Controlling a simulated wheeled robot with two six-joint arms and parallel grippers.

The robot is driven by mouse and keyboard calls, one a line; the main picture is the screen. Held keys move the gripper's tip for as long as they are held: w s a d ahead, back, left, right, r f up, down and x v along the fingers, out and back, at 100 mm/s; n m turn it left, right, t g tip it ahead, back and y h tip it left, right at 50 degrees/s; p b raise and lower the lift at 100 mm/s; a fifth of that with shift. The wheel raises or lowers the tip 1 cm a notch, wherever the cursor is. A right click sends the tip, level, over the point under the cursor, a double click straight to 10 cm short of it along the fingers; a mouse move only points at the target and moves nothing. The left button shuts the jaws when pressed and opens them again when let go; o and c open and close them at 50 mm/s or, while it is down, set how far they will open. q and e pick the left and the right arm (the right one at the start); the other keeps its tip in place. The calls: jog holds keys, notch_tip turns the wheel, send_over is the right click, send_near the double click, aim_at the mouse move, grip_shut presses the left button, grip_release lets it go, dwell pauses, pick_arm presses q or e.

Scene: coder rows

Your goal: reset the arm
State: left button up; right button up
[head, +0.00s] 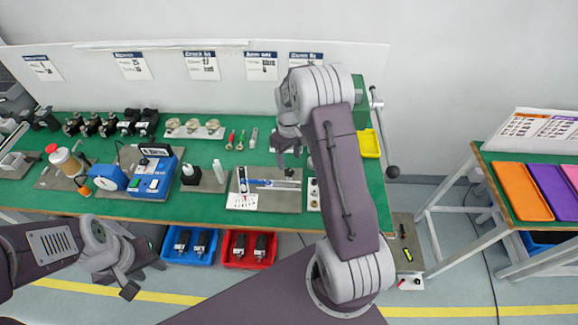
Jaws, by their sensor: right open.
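My right arm reaches up over the green workbench (110,188). Its gripper (288,152) hangs open and empty above the bench, pointing down, just beyond a grey metal plate (290,203) with a blue tool and a white card on it. My left gripper (138,280) is at the lower left, in front of the bench edge and above the floor. It seems to hold nothing, but I cannot tell how far its jaws are apart.
A second table with orange (522,191) and purple trays stands at right.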

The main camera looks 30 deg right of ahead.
jog(key=shift+r, duration=0.25)
jog(key=shift+w+a+r, duration=0.1)
jog(key=shift+w+a, duration=0.05)
jog(key=shift+a, duration=0.05)
jog(key=s+a+r+n+t, duration=0.1)
jog(key=s+a+r, duration=0.1)
jog(key=a+r, duration=0.5)
jog(key=s+a+m, duration=0.1)
jog(key=s+m, duration=0.1)
jog(key=s, duration=0.6)
jog(key=s+a+m, duration=0.2)
jog(key=s, duration=0.6)
jog(key=shift+s+a+f, duration=0.2)
jog(key=shift+a+f, duration=0.05)
jog(key=shift+f, duration=0.15)
